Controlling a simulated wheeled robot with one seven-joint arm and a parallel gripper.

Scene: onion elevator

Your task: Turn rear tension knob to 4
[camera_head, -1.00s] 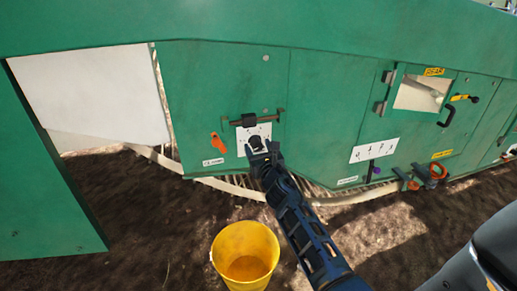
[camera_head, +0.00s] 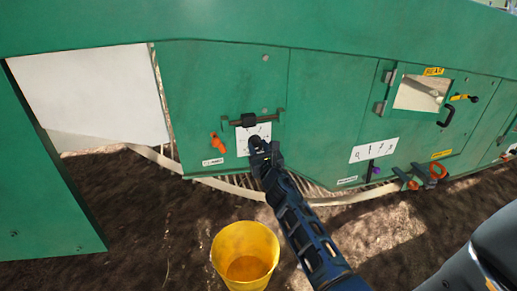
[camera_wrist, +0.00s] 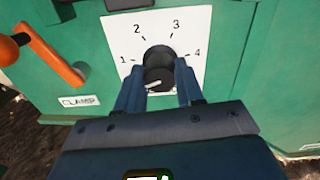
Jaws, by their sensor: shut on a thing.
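A black round knob (camera_wrist: 158,60) sits on a white dial plate (camera_wrist: 190,25) marked 1, 2, 3 and 4 in the wrist view. A small white mark shows on the knob's lower side, away from the printed numbers. My gripper (camera_wrist: 159,72) is shut on the knob, one finger at its left side and one at its right. In the head view the dial plate (camera_head: 264,129) is on the green machine's panel, and my gripper (camera_head: 256,145) covers most of the knob.
An orange lever (camera_wrist: 50,52) stands left of the plate, above a CLAMP label (camera_wrist: 79,101). A black latch bar (camera_head: 255,120) sits above the plate. A yellow bucket (camera_head: 245,255) stands on the soil below. Another numbered plate (camera_head: 374,150) with a purple-tipped lever (camera_head: 376,171) is farther right.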

